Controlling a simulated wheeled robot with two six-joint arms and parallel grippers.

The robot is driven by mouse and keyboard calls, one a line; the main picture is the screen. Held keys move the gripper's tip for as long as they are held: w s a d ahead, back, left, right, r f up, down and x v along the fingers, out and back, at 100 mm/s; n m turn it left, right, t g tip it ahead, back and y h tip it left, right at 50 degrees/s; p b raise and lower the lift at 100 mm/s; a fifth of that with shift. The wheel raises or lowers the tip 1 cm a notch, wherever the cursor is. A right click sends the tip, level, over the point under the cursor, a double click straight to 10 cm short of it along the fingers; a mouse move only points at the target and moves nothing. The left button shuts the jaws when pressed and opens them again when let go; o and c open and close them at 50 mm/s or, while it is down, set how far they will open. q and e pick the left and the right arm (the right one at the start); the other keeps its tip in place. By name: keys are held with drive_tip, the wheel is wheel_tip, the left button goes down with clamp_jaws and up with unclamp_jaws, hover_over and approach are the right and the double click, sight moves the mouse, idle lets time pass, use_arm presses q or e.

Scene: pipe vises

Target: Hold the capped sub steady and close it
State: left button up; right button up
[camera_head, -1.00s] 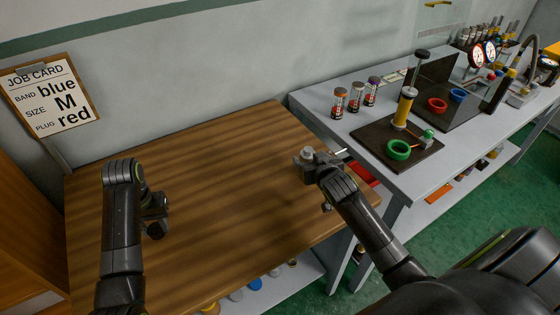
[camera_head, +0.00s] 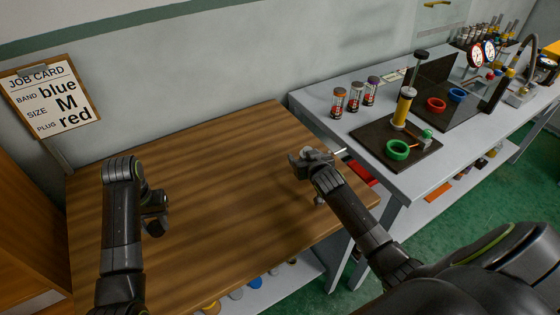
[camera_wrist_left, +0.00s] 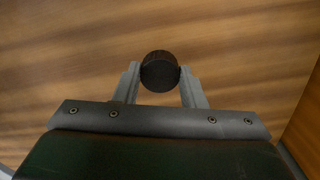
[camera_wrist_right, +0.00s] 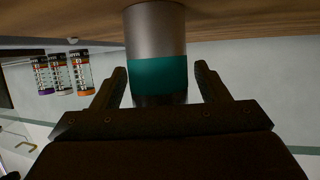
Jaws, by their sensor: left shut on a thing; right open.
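My left gripper (camera_head: 155,222) is low over the left part of the wooden table. In the left wrist view it is shut on a dark round cap-like piece (camera_wrist_left: 160,71), seen end-on. My right gripper (camera_head: 302,158) is near the right back of the table. In the right wrist view its open fingers stand either side of a grey metal cylinder (camera_wrist_right: 156,30) with a teal band (camera_wrist_right: 158,74) and a dark end. Small gaps show beside the cylinder.
The wooden table (camera_head: 200,180) is otherwise clear. A grey bench (camera_head: 345,128) to the right carries several small jars (camera_head: 354,99), a dark board (camera_head: 380,138), a green ring (camera_head: 397,150) and a yellow cylinder (camera_head: 403,108).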

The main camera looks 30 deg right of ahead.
drive_tip(key=shift+w, duration=0.15)
drive_tip(key=c, duration=1.4)
drive_tip(key=shift+o, duration=0.2)
drive_tip(key=shift+r, duration=0.15)
wheel_tip(320, 180, up, 10)
drive_tip(key=shift+f+b, duration=0.1)
drive_tip(key=shift+b, duration=0.35)
drive_tip(key=o, duration=0.7)
clamp_jaws()
